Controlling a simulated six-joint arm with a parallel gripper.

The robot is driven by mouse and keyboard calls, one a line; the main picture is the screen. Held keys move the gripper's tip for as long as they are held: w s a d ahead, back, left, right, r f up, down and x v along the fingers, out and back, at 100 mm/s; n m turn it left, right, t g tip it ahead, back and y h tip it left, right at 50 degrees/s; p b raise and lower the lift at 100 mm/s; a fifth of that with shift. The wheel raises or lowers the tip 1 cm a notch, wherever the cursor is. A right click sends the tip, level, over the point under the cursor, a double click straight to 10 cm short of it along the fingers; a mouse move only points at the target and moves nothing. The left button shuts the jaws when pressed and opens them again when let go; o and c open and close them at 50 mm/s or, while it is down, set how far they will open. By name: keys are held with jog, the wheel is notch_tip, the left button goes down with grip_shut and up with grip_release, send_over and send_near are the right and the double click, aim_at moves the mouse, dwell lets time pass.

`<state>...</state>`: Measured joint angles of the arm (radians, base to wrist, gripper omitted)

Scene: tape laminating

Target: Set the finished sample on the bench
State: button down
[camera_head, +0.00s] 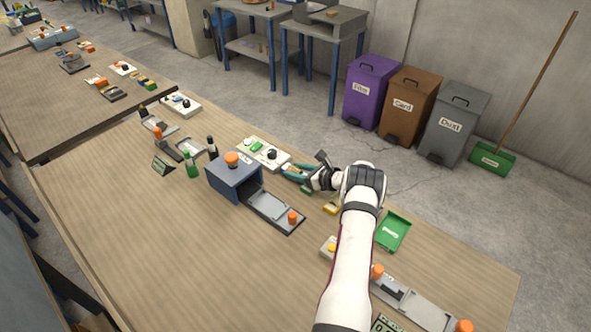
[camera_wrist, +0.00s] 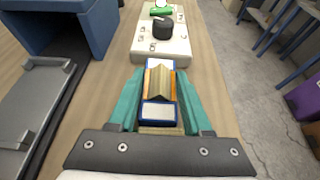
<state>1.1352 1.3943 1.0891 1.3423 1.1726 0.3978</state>
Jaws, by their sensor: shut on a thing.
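My gripper (camera_head: 297,172) is over the bench (camera_head: 200,260), just in front of a white control box. In the wrist view, its two teal fingers (camera_wrist: 159,108) are shut on a small sample (camera_wrist: 159,112) with blue edges, pale end patches and an orange-brown ridged middle. The sample lies flat between the fingers.
The white control box (camera_head: 262,153) with a black knob and green button is just beyond the fingers. The blue machine (camera_head: 232,182) and its grey tray (camera_head: 268,207) stand to the left. A green tray (camera_head: 393,232) lies at the right. Bare bench is in front.

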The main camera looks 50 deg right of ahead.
jog(key=shift+f, duration=0.1)
jog(key=shift+c, duration=1.3)
grip_release()
jog(key=v, duration=1.5)
jog(key=shift+s, duration=0.35)
